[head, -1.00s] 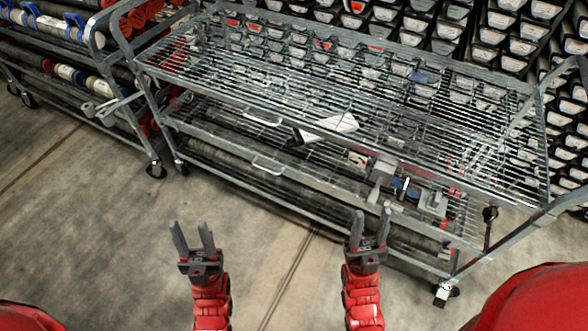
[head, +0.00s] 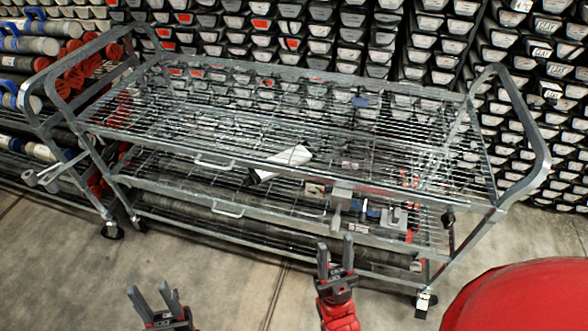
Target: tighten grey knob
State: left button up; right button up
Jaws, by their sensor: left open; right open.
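I cannot make out a clear grey knob. Grey metal fittings (head: 394,218) sit low at the front right of the wire-shelf cart (head: 300,168), and a small dark knob-like part (head: 447,219) is on its right frame. Grey handle-like parts (head: 48,178) stick out from the neighbouring cart at the left. My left gripper (head: 152,291) is open and empty over the floor at the lower left. My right gripper (head: 335,244) is open and empty in front of the cart, just below the grey fittings in the picture.
A white item (head: 290,157) lies on the wire shelves. Racks of core trays (head: 350,45) fill the back. A cart with long tubes (head: 35,45) stands at the left. Bare concrete floor (head: 230,275) lies in front of the cart.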

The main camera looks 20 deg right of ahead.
aim_at(414, 266)
jog(key=z, duration=1.65)
jog(key=i+z, duration=0.4)
jog(key=z, duration=0.15)
